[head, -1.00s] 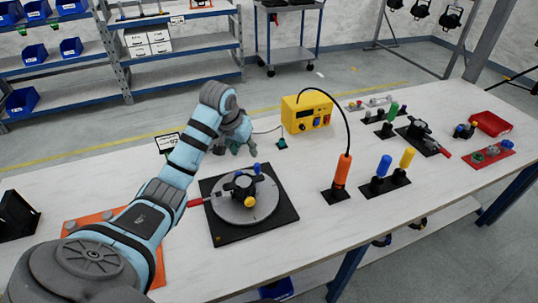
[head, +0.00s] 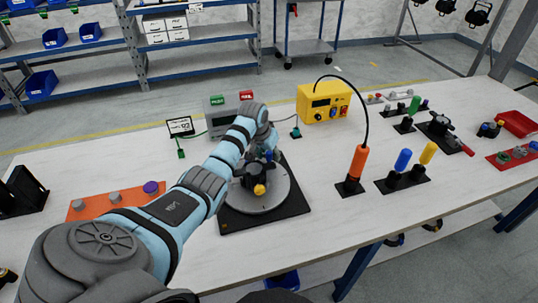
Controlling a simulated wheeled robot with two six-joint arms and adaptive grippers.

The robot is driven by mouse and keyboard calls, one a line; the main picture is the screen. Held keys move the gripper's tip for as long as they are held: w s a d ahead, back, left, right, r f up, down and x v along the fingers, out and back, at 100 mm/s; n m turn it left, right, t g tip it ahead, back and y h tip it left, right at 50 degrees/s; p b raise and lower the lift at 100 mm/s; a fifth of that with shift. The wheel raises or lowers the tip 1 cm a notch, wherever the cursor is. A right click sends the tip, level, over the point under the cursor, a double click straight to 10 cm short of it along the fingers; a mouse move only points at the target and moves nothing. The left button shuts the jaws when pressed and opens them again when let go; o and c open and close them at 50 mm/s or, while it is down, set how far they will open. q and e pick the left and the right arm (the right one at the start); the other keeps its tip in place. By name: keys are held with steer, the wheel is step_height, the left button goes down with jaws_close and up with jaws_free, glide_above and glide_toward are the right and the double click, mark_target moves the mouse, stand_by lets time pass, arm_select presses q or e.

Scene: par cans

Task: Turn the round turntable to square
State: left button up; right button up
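The round grey turntable (head: 277,201) sits on a black square base plate (head: 296,209), near the middle of the table. On the disc stands a black fixture with a yellow knob (head: 259,190) and a blue part. My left arm reaches across from the left, and its gripper (head: 269,150) is over the far part of the turntable, close to the fixture. My wrist and forearm hide the fingertips and the left part of the disc. I cannot tell whether the fingers touch the fixture. My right gripper is not in view.
Behind the turntable are a grey box (head: 219,116) with green and red labels and a yellow control box (head: 322,103). An orange handled tool (head: 357,162) stands to the right, with blue and yellow handles (head: 403,160) beyond. An orange plate (head: 93,208) lies left.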

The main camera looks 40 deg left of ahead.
arm_select(q)
jaws_close()
steer(key=shift+d+r, duration=0.1)
stand_by(0.3)
